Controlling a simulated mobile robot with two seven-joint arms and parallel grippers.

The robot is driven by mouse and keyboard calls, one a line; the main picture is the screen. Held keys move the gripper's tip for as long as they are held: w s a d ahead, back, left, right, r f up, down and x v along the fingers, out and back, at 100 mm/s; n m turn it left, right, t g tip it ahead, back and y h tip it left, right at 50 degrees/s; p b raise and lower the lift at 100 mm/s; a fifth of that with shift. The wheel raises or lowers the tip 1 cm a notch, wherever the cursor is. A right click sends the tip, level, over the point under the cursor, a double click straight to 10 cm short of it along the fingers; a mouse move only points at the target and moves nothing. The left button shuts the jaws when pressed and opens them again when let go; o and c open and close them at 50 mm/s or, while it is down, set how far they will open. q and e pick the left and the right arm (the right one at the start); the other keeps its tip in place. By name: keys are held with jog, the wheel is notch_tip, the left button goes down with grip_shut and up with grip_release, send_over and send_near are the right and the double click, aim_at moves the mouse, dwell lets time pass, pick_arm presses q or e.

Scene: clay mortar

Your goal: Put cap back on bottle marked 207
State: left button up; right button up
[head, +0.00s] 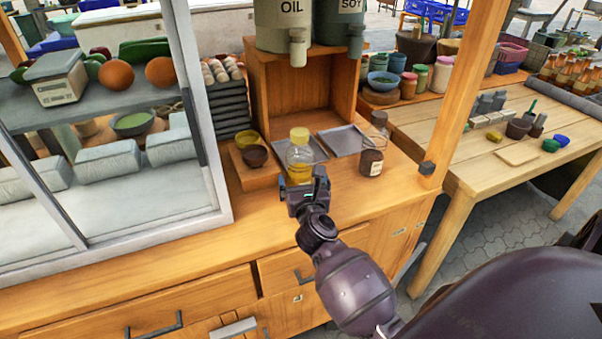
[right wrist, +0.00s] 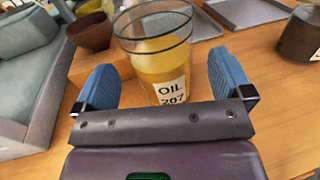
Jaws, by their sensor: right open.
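The bottle (head: 299,162) is clear, holds yellow oil and stands upright on the counter. Its label reads "OIL 207" in the right wrist view (right wrist: 165,68). My right gripper (head: 303,184) is low at the bottle's near side. Its blue fingers (right wrist: 162,60) are open, one on each side of the bottle, with gaps visible. My left gripper is not in view.
A dark-filled bottle (head: 371,162) stands to the right. Grey trays (head: 345,139) lie behind, and a brown bowl (head: 255,155) and yellow bowl (head: 247,138) sit left. OIL and SOY dispensers (head: 283,22) stand above on a wooden shelf (head: 259,100). A wooden post (head: 459,100) rises at right.

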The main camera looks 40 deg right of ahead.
jog(key=v, duration=0.7)
jog(key=shift+s+a, duration=0.4)
jog(key=shift+s, duration=0.2)
